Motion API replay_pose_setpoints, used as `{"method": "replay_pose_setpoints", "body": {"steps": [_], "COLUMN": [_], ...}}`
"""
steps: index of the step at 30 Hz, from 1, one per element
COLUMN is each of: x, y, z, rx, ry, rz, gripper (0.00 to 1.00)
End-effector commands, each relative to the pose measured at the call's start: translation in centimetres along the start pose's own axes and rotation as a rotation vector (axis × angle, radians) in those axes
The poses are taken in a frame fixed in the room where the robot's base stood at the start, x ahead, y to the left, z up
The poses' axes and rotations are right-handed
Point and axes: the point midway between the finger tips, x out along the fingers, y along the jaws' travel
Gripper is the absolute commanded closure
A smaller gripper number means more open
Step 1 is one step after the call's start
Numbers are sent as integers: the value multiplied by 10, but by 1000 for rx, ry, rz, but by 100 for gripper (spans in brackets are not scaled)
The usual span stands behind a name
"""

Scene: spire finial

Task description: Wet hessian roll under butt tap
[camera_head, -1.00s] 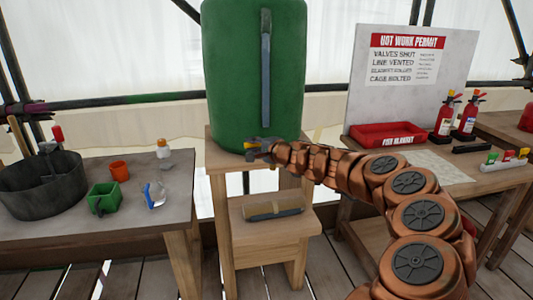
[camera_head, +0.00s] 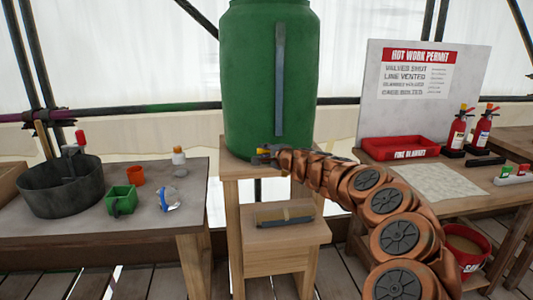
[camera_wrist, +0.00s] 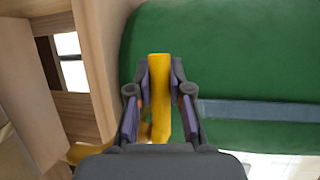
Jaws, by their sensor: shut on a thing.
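The green water butt (camera_head: 250,80) stands on a wooden stand (camera_head: 232,172), with a grey vertical strip on its front. My gripper (camera_head: 264,153) is at the tap low on the butt's front. In the wrist view my gripper (camera_wrist: 160,90) is shut on the yellow tap lever (camera_wrist: 160,75), one finger on each side. The hessian roll (camera_head: 284,214) lies on the stand's lower shelf (camera_head: 280,233), below the tap, with a dark strip along its front. Whether water runs from the tap cannot be seen.
Left table: dark round tub (camera_head: 62,190), green can (camera_head: 121,200), orange cup (camera_head: 136,175), white bottle (camera_head: 178,155), clear-and-blue item (camera_head: 169,199). Right bench: red tray (camera_head: 400,148), permit board (camera_head: 415,85), fire extinguishers (camera_head: 457,132). Beneath it stands a red bucket (camera_head: 468,245).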

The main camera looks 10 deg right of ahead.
Motion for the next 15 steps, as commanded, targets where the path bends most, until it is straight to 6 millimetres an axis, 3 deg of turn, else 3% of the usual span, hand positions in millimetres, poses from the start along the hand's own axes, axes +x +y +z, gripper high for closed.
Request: {"method": "replay_pose_setpoints", "body": {"steps": [7, 8, 15], "x": [1, 1, 0], "y": [0, 0, 0], "z": [2, 2, 1], "rx": [-1, -1, 0], "ry": [-2, -2, -1], "rz": [1, 1, 0], "gripper": [100, 78, 54]}}
